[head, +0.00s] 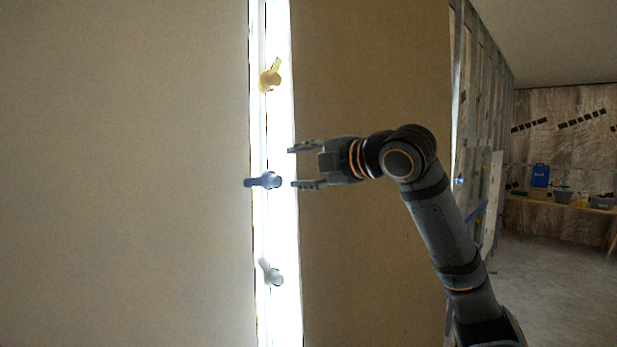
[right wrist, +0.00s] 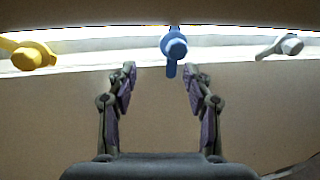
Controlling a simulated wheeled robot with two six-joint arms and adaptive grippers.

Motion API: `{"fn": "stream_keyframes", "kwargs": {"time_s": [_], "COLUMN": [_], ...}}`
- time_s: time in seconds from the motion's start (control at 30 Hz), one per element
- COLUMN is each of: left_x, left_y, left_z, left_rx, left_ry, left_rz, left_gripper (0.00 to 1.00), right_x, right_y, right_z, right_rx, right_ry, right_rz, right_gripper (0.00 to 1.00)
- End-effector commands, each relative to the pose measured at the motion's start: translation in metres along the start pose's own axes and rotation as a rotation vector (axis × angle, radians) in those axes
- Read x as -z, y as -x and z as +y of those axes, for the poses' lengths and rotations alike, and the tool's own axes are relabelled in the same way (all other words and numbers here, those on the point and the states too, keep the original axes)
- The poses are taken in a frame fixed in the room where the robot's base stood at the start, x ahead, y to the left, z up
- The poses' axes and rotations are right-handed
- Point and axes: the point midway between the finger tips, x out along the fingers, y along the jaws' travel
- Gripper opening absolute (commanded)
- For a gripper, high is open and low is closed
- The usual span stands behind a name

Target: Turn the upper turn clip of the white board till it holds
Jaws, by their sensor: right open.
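Three turn clips sit one above another on a bright upright strip (head: 282,230) between two tan boards; neither board looks clearly white. The yellow clip (head: 270,80) is highest, its wing pointing up and right. The blue clip (head: 271,180) is in the middle, its wing pointing left over the left board's edge (head: 150,180). The grey clip (head: 272,275) is lowest, its wing up and left. My right gripper (head: 298,167) is open and empty, just right of the blue clip. In the right wrist view the blue clip (right wrist: 173,50) lies ahead between the fingertips, apart from them.
The right board (head: 370,80) stands behind my right arm. Metal studs (head: 485,60) and a leaning pale panel (head: 493,200) are further right. A far table (head: 560,207) holds a blue container (head: 540,176) and tubs. Grey floor there is clear.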

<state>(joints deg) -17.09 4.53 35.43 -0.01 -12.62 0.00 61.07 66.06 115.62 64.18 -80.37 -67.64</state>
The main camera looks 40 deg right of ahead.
Motion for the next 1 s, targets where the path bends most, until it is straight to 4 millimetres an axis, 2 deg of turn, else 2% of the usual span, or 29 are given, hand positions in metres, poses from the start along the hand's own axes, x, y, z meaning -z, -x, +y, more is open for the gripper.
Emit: {"fn": "stream_keyframes", "kwargs": {"time_s": [0.1, 0.3, 1.0], "left_x": [0.006, 0.0, -0.002], "left_y": [-0.009, -0.014, -0.012], "left_z": [0.001, 0.001, 0.0], "left_rx": [0.0, 0.0, 0.001], "left_ry": [0.0, 0.0, -0.001], "left_rz": [0.012, 0.004, -0.001], "left_gripper": [0.4, 0.4, 0.4], "right_x": [0.0, 0.0, 0.0], "right_y": [0.01, 0.02, 0.02], "right_z": [-0.004, -0.004, -0.004], "right_rx": [-0.001, 0.0, 0.002], "right_ry": [0.002, 0.0, 0.0], "right_rz": [-0.002, 0.0, 0.0], "right_gripper": [0.51, 0.51, 0.51]}}
